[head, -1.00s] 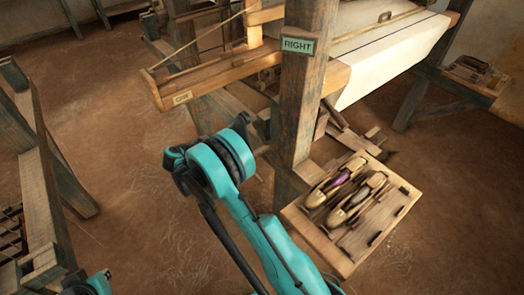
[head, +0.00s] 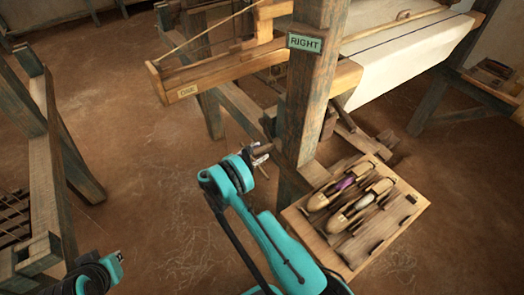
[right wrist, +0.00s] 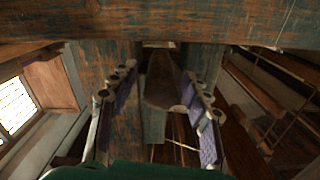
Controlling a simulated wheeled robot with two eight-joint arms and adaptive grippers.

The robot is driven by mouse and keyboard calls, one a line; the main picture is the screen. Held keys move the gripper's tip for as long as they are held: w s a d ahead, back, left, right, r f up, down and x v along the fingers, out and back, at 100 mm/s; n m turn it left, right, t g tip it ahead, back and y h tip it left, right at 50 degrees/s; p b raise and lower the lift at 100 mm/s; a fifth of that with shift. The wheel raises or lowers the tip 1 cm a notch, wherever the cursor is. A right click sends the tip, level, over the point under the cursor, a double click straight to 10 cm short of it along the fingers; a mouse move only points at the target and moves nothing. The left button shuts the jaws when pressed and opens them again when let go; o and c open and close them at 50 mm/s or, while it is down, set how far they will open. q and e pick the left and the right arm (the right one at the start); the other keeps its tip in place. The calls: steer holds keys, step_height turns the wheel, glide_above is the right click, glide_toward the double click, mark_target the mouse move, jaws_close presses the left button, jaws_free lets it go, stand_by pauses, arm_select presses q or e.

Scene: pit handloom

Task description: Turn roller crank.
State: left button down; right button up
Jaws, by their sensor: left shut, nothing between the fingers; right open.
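My right gripper (head: 262,158) is at the left side of the post with the RIGHT sign, low beside a short dark brown rod that looks like the crank's handle (head: 257,148). In the right wrist view the right gripper's fingers (right wrist: 159,76) are apart, with purple pads. The dark brown wooden handle (right wrist: 163,82) stands between them, nearer the right finger; contact cannot be told. The rest of the crank and its roller are hidden behind the post and beam. My left gripper (head: 112,264) is at the bottom left edge, shut and empty, only partly seen.
The thick post (head: 310,100) stands right beside my right gripper. A wooden tray (head: 365,255) with shuttles is to the right of my right forearm. A bench frame (head: 45,160) is at left, with open floor between.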

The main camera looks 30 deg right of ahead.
steer(key=shift+w+d, duration=0.1)
steer(key=shift+d, duration=0.85)
jaws_close()
steer(key=shift+r+n, duration=0.15)
steer(key=shift+n, duration=0.15)
steer(key=shift+s+r+n, duration=0.65)
steer(key=shift+n, duration=0.15)
steer(key=r+n, duration=0.1)
steer(key=s+r+n, duration=0.1)
steer(key=shift+s+d+r+n, duration=0.1)
steer(key=shift+d+n, duration=0.05)
steer(key=shift+n, duration=0.15)
step_height(320, 180, up, 5)
steer(key=n, duration=0.4)
glide_above(265, 148)
steer(key=s+a, duration=0.1)
steer(key=s, duration=0.2)
steer(key=shift+w, duration=0.1)
